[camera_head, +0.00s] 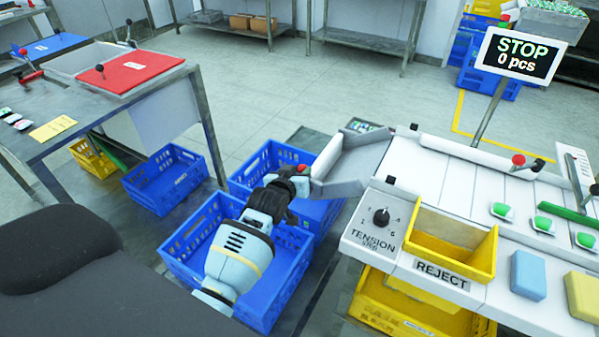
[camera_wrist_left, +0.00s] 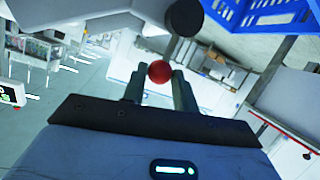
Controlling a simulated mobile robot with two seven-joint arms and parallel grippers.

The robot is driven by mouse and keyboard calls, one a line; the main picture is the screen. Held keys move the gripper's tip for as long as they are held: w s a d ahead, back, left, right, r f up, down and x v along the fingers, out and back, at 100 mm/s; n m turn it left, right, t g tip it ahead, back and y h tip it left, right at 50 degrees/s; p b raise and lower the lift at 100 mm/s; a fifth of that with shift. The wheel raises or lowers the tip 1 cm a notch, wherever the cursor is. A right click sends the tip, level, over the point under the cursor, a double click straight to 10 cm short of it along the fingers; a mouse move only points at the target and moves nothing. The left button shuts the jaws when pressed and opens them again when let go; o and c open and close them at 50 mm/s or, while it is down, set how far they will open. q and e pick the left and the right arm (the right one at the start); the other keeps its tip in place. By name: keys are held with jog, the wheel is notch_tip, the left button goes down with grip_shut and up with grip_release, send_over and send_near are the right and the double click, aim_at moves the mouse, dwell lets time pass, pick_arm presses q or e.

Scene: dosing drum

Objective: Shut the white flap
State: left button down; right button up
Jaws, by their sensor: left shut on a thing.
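The white flap (camera_head: 327,156) stands tilted at the left end of a grey metal chute (camera_head: 362,158). A red ball knob (camera_head: 302,168) shows at its lower left side. My left gripper (camera_head: 296,180) reaches up to this knob from below, over the blue crates. In the left wrist view the red knob (camera_wrist_left: 159,72) sits between the two fingertips of my left gripper (camera_wrist_left: 160,84), which is shut on it. The flap's hinge and the link from knob to flap are partly hidden. My right gripper is not in view.
Blue crates (camera_head: 180,246) stand under the chute and my left arm. To the right is a white conveyor table with a tension dial (camera_head: 381,217), a yellow reject bin (camera_head: 455,240) and a STOP screen (camera_head: 516,54). A workbench with a red lid (camera_head: 125,70) stands left.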

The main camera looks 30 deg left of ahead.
pick_arm(q)
jog(key=shift+r, duration=0.2)
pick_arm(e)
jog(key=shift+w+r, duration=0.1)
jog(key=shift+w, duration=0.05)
pick_arm(q)
jog(key=c, duration=1.3)
grip_release()
jog(key=shift+a, duration=0.1)
jog(key=shift+c, duration=0.2)
jog(key=shift+o, duration=1.2)
jog(key=shift+f, duration=0.15)
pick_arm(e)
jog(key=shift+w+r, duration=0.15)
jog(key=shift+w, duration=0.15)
pick_arm(q)
jog(key=shift+s, duration=0.1)
jog(key=v, duration=0.7)
jog(key=shift+s+r+p, duration=0.25)
jog(key=shift+p, duration=0.2)
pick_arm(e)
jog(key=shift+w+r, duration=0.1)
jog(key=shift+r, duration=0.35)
